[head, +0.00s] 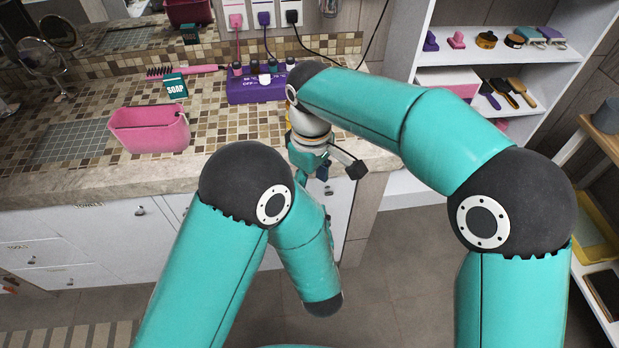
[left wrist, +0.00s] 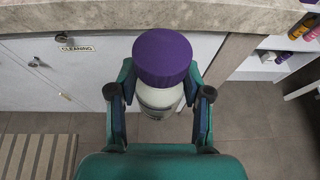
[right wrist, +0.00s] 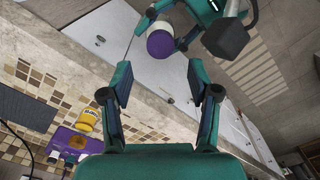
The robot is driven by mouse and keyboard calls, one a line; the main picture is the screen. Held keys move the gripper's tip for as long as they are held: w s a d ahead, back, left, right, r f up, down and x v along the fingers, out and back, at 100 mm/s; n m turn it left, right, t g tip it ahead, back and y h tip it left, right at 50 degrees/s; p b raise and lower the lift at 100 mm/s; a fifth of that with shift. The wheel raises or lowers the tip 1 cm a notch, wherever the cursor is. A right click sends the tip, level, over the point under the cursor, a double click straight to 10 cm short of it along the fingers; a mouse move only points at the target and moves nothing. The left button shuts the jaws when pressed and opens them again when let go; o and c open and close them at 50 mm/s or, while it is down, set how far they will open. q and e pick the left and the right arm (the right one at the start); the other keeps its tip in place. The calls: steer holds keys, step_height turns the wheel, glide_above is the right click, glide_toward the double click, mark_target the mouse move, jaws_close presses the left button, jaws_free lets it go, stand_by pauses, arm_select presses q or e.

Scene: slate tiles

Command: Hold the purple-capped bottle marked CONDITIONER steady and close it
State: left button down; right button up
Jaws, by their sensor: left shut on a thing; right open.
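The bottle has a wide purple cap (left wrist: 162,52) sitting on top of a white body (left wrist: 158,97); its label is too hidden to read. My left gripper (left wrist: 160,78) is shut on the bottle's body, below the cap, in front of the counter. The right wrist view shows the bottle's cap (right wrist: 160,44) beyond my right gripper (right wrist: 158,82), which is open and empty, its fingers apart from the cap. I cannot tell how tight the cap is. In the head view my right gripper (head: 324,160) hangs at the counter's front edge, and my arms hide the bottle.
On the tiled counter stand a pink bin (head: 150,130), a green SOAP box (head: 175,86), a pink brush (head: 190,70) and a purple power strip (head: 255,90). A yellow container (right wrist: 87,119) is near the strip. White shelves (head: 500,50) stand right. The counter edge (left wrist: 90,17) is close.

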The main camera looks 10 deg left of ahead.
steer(key=shift+a+r, duration=0.15)
steer(key=shift+r, duration=0.2)
steer(key=shift+f, duration=4.05)
jaws_close()
steer(key=shift+o, duration=0.6)
jaws_free()
steer(key=shift+r, duration=0.1)
step_height(320, 180, up, 12)
